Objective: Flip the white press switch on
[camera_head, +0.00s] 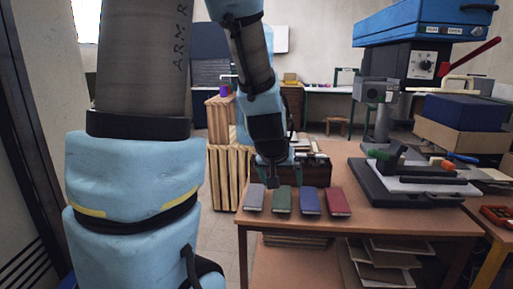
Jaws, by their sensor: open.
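A blue-topped press (420,28) stands at the right of the table. A small white panel with a dark knob or switch (424,66) is on the front of its dark head; its on or off position is too small to tell. My gripper (273,183) points down over the table's left part, just behind the row of small books, well left of the press and lower than the panel. It is open, and I see nothing in it. Its fingertips are small and partly blend with the dark box behind them.
Grey, green, blue and red books (312,203) lie along the front edge of the wooden table (400,219). A dark press base (418,188) with a green-handled tool fills the right. A red lever (470,58) juts right from the press head. Wooden crates (230,175) stand behind left.

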